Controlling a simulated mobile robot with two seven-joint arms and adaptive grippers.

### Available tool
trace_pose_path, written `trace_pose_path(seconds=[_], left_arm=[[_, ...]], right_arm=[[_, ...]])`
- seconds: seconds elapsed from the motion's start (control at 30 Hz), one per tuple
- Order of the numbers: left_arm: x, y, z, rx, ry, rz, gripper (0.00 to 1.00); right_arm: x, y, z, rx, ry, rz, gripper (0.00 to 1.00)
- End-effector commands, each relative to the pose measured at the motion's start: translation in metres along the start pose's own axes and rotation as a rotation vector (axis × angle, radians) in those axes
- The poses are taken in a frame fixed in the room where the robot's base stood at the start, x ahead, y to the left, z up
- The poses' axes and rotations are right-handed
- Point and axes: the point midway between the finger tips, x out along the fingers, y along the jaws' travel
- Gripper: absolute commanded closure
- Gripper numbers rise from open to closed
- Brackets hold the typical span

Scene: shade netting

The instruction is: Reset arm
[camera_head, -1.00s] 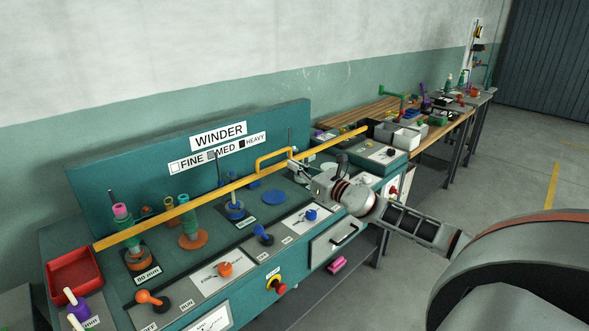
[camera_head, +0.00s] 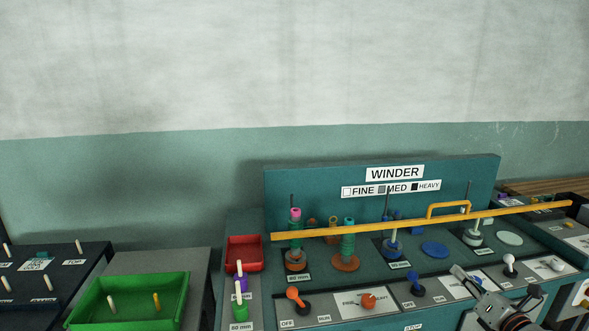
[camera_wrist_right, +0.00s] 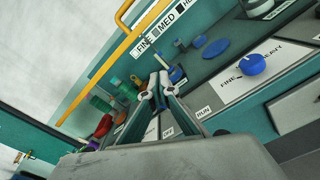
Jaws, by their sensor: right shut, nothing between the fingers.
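My right gripper (camera_head: 462,274) is at the lower right of the head view, over the front panel of the winder (camera_head: 380,172). It is shut and empty. In the right wrist view its two fingers (camera_wrist_right: 156,88) point toward the winder, with nothing between the tips. A yellow bar with a raised handle (camera_head: 448,206) runs across the winder behind the gripper; the gripper is apart from it in the head view. Most of my right arm is cut off by the lower edge. My left gripper is not in view.
Spools on posts, such as the green one (camera_head: 348,240), stand behind the bar. Orange (camera_head: 296,297), blue and white (camera_head: 510,264) levers rise from the front panel. A red tray (camera_head: 244,252) and a green tray (camera_head: 130,300) lie to the left.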

Motion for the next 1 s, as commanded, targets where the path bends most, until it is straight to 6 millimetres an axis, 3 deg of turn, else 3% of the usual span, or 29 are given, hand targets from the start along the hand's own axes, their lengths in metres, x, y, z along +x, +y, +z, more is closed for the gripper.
trace_pose_path(seconds=[0.03, 0.2, 0.37, 0.5, 0.6, 0.7, 0.83, 1.0], left_arm=[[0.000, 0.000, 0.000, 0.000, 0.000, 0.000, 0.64], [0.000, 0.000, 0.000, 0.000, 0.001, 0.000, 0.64], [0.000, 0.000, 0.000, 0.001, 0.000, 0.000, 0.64], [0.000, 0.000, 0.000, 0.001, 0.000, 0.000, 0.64], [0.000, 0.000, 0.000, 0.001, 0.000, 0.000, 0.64], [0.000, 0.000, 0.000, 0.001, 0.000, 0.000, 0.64], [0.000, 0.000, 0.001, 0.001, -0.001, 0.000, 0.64], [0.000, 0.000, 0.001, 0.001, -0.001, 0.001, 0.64]], right_arm=[[-0.012, 0.004, -0.040, 0.154, 0.029, -0.015, 1.00], [-0.059, 0.018, -0.147, 0.686, 0.092, -0.109, 1.00], [-0.116, 0.040, -0.240, 1.200, 0.125, -0.255, 1.00], [-0.172, 0.067, -0.310, 1.649, 0.117, -0.420, 1.00], [-0.209, 0.089, -0.347, 1.931, 0.089, -0.539, 1.00], [-0.237, 0.107, -0.372, 2.148, 0.053, -0.636, 1.00], [-0.257, 0.123, -0.388, 2.309, 0.018, -0.712, 1.00], [-0.262, 0.127, -0.392, 2.357, 0.007, -0.733, 1.00]])
